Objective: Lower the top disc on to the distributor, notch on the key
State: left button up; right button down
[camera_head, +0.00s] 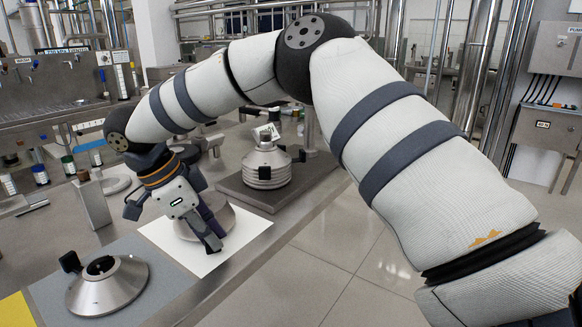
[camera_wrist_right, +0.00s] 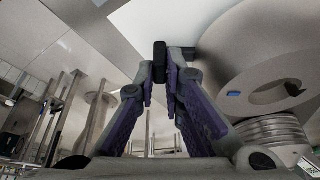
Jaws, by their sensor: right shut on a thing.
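A grey conical disc (camera_head: 229,219), which I take to be the top disc, is at the white sheet in the head view, partly behind my right gripper (camera_head: 211,241). That gripper points down at its near side. In the right wrist view the fingertips (camera_wrist_right: 160,75) are closed on a small black piece (camera_wrist_right: 160,54), apparently a tab. A broad disc (camera_wrist_right: 252,65) with a hole and a small blue mark fills the upper right there. A ribbed steel stack (camera_head: 267,172) stands on a dark base; I cannot pick out distributor or key. My left gripper is out of view.
The white sheet (camera_head: 258,226) lies on the steel bench. A steel cone (camera_head: 108,287) with a black tab sits on a grey mat (camera_head: 158,254) at lower left. A square metal post (camera_head: 93,202) stands left of the gripper. The dark base (camera_head: 312,177) is behind right.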

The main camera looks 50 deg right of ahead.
jog(key=shift+r, duration=0.55)
jog(key=shift+r+p, duration=0.45)
jog(key=shift+r, duration=1.1)
jog(key=shift+f, duration=0.15)
